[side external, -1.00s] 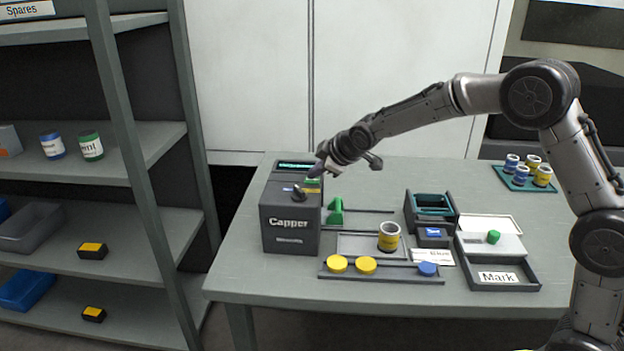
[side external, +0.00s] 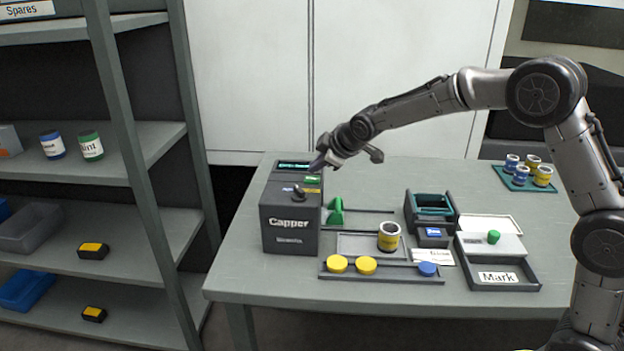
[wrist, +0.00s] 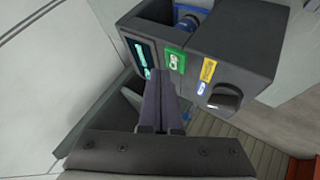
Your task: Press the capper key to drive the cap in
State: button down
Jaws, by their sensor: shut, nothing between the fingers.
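The capper (side external: 290,222) is a dark box at the left of the table, with a lit display (side external: 295,165), a green key (side external: 312,180), small blue and yellow labels and a black knob (side external: 299,193) on top. My gripper (side external: 315,168) is shut and empty, its tips just above the capper's back right, by the green key. In the wrist view, the shut fingertips (wrist: 160,75) lie between the display (wrist: 144,57) and the green key (wrist: 176,60); I cannot tell if they touch. A blue thing (wrist: 187,23) shows in the capper's opening. No cap or can there is clearly visible.
An open yellow-labelled can (side external: 389,237) stands right of the capper. Yellow caps (side external: 366,265) and a blue cap (side external: 428,269) lie on a front rail. A green part (side external: 336,212) stands near the capper. A tray marked Mark (side external: 505,285) is farther right; shelves stand left.

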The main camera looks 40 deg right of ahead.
jog(key=shift+r, duration=2.45)
jog(key=shift+r, duration=0.2)
notch_tip(320, 180, up, 5)
jog(key=t, duration=0.1)
send_over(316, 180)
jog(key=s, duration=0.1)
jog(key=r+v, duration=0.1)
jog(key=v, duration=0.4)
jog(key=s+r+m, duration=0.2)
jog(key=s+r, duration=0.1)
jog(key=s, duration=1)
jog(key=s+f+m+g, duration=0.2)
jog(key=s+f, duration=0.5)
jog(key=s, duration=0.5)
jog(key=s+f+m+g, duration=0.2)
jog(key=s+f+m, duration=0.2)
jog(key=s, duration=0.9)
notch_tip(316, 180, down, 3)
jog(key=shift+a+f+g, duration=0.15)
jog(key=shift+a+g, duration=0.15)
jog(key=shift+a, duration=0.05)
